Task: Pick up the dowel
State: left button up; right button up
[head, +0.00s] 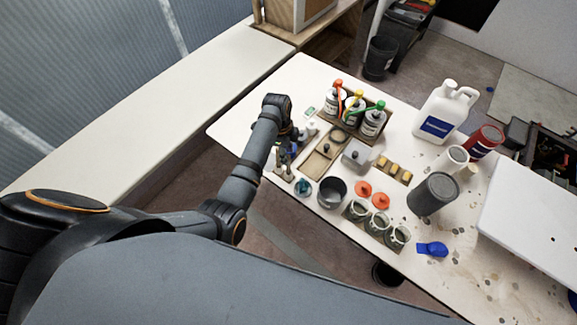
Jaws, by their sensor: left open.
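My left arm reaches in from the left over the workbench (405,265), and its wrist bends down near the bench's left side. My left gripper (285,158) is open and points down, just left of a wooden tray (318,162). It is small in the picture, and I cannot tell whether it touches anything. I cannot make out the dowel for sure; small upright shapes by the fingers are partly hidden and too small to name. My right gripper is not in view.
Close by stand a dark cup (332,192), a grey metal container (357,155) and small jars (379,223). Behind is a crate of bottles with coloured tops (372,121). A white jug (446,112) and a dark cylinder (433,194) stand right. The bench's far-left corner is bare.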

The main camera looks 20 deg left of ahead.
aim_at(288, 167)
pick_arm(q)
jog(key=shift+s+d+f+p, duration=0.15)
jog(key=shift+f+p, duration=0.15)
jog(key=shift+f, duration=0.1)
jog(key=f, duration=0.4)
jog(key=shift+d+f+p, duration=0.15)
jog(key=shift+d+p, duration=0.25)
grip_shut()
